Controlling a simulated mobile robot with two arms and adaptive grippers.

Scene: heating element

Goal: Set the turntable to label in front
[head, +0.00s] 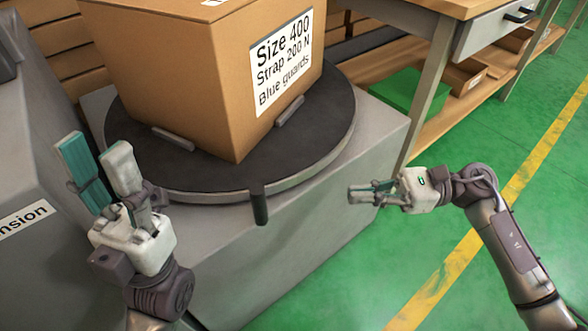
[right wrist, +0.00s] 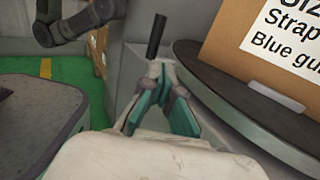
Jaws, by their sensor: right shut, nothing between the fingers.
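The round dark turntable (head: 300,163) sits on a grey pedestal and carries a cardboard box (head: 190,75). The box's white label (head: 284,62) reads "Size 400, Strap 200 N, Blue guards" and is on the face turned to the right. A short dark peg handle (head: 259,205) stands at the turntable's near rim; it also shows in the right wrist view (right wrist: 156,36). My left gripper (head: 95,155) is open and empty, left of the turntable. My right gripper (head: 352,195) is shut and empty, right of the handle and apart from it.
A grey cabinet (head: 30,150) lettered "nsion" stands at the left, close to my left gripper. A wooden workbench (head: 430,8) with a drawer and a green bin (head: 410,92) are at the back right. Green floor (head: 540,180) is clear at the right.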

